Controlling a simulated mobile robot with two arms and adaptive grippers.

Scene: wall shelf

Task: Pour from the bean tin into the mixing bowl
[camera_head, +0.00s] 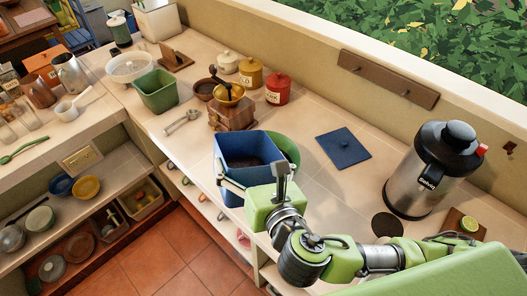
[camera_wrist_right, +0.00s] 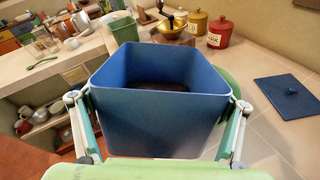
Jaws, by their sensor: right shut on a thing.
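The bean tin (camera_head: 245,178) looks like the blue, square, open-topped tin near the counter's front edge; dark contents show inside. It fills the middle of the right wrist view (camera_wrist_right: 160,115) and looks about upright. My right gripper (camera_head: 252,180) is shut on it, one finger on each side; the fingers also show in the right wrist view (camera_wrist_right: 160,104). A round green thing (camera_head: 288,148), perhaps the mixing bowl, stands right behind the tin, mostly hidden by it. I cannot tell whether they touch. My left gripper is not in view.
A blue lid (camera_head: 343,147) lies flat on the counter. A steel urn (camera_head: 420,180) stands to the right, a wooden grinder (camera_head: 232,112) and red canister (camera_head: 277,88) behind. A green tub (camera_head: 157,92) and white bowl (camera_head: 130,67) are further left.

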